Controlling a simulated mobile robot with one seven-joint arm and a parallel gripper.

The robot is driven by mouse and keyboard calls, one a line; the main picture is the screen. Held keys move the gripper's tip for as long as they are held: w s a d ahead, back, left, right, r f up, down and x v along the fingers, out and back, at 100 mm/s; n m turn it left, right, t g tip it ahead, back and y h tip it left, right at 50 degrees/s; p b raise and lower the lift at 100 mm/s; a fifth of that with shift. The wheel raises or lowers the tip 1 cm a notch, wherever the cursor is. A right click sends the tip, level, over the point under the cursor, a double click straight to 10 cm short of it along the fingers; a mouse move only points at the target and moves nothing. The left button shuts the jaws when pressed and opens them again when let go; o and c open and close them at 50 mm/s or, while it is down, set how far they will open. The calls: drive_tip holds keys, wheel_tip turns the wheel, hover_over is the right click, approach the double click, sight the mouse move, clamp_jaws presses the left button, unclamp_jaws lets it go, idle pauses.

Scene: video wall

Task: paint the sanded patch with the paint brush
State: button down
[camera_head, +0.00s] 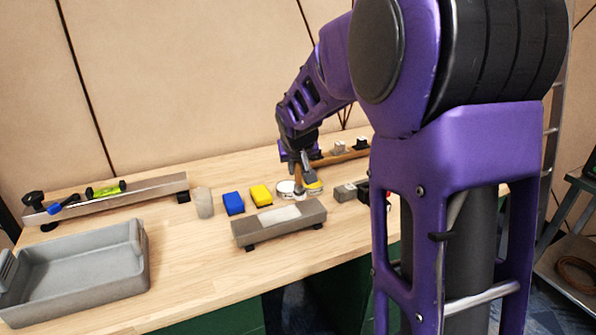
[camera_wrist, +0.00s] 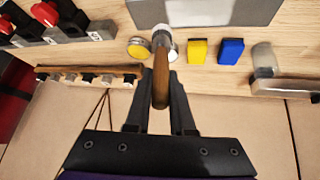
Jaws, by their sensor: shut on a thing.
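My gripper (camera_head: 301,168) is shut on the paint brush and holds it above the bench, behind the grey board. In the wrist view the brush's brown wooden handle (camera_wrist: 161,82) lies between the fingers (camera_wrist: 161,95), its head pointing away from the gripper. A round white paint tin (camera_head: 286,188) is close to the brush head; I cannot tell whether they touch. The grey board (camera_head: 305,218) stands on dark feet in front of them. The pale sanded patch (camera_head: 279,215) is on its top, and also shows in the wrist view (camera_wrist: 198,11).
A blue block (camera_head: 233,204) and a yellow block (camera_head: 261,196) stand left of the brush, with a pale cylinder (camera_head: 204,203) beyond. A yellow-topped round tin (camera_wrist: 140,48) is beside the brush. A grey tray (camera_head: 85,262) and a level (camera_head: 106,190) are left. Bare bench lies between tray and board.

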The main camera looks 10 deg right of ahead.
drive_tip(key=shift+r+p, duration=1.05)
drive_tip(key=shift+r, duration=0.8)
